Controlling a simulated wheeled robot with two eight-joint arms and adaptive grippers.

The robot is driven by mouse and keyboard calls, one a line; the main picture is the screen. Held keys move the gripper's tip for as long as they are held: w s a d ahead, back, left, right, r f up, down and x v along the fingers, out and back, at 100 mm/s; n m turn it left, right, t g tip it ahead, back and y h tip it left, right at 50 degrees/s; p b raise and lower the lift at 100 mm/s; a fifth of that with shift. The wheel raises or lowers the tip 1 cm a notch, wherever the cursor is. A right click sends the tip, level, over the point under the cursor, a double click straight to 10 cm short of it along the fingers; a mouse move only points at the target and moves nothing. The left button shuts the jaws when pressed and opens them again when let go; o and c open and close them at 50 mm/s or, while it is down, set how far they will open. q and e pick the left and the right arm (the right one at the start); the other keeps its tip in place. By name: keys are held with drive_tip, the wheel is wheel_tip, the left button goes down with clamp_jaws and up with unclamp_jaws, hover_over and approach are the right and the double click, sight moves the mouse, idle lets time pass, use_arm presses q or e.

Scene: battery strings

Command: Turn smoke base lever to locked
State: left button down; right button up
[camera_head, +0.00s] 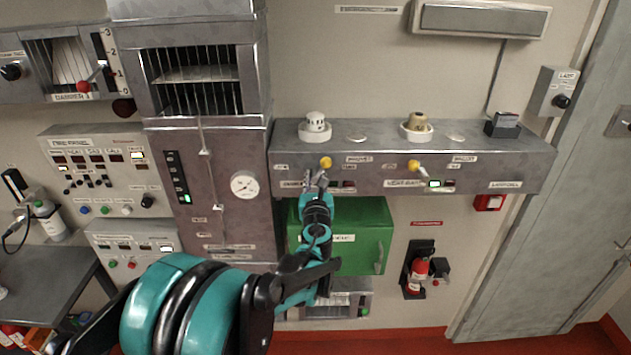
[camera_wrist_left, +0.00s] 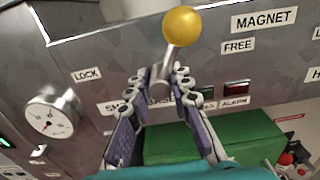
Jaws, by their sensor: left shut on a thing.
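The smoke base lever, a metal stem with a yellow ball knob (camera_head: 326,162), sits on the front of the grey shelf unit under the white smoke detector (camera_head: 315,123). In the left wrist view the knob (camera_wrist_left: 182,27) leans up and slightly right, toward the FREE label (camera_wrist_left: 238,46); the LOCK label (camera_wrist_left: 87,75) is to its left. My left gripper (camera_head: 317,184) is shut on the lever's stem below the knob, with both fingers (camera_wrist_left: 160,84) around it. Part of the label beneath is hidden by the fingers. My right gripper is not in view.
A second yellow-knobbed lever (camera_head: 414,165) is to the right, below the heat detector (camera_head: 417,122). A green cabinet (camera_head: 367,235) is directly below my gripper. A round gauge (camera_head: 244,184) is on the metal cabinet to the left. A fire extinguisher (camera_head: 419,270) hangs at lower right.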

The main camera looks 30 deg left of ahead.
use_arm(q)
drive_tip(key=n+b, duration=0.1)
drive_tip(key=n, duration=0.2)
drive_tip(key=shift+n+b, duration=0.3)
drive_tip(key=shift+n, duration=0.1)
drive_tip(key=n+b, duration=0.1)
drive_tip(key=n, duration=0.3)
drive_tip(key=shift+n+b, duration=0.3)
drive_tip(key=n+b, duration=0.1)
drive_tip(key=n, duration=0.2)
drive_tip(key=shift+a, duration=0.1)
drive_tip(key=shift+n+b, duration=0.4)
drive_tip(key=shift+n, duration=1.7)
drive_tip(key=shift+r, duration=0.1)
drive_tip(key=c, duration=1.4)
unclamp_jaws()
drive_tip(key=shift+o, duration=0.2)
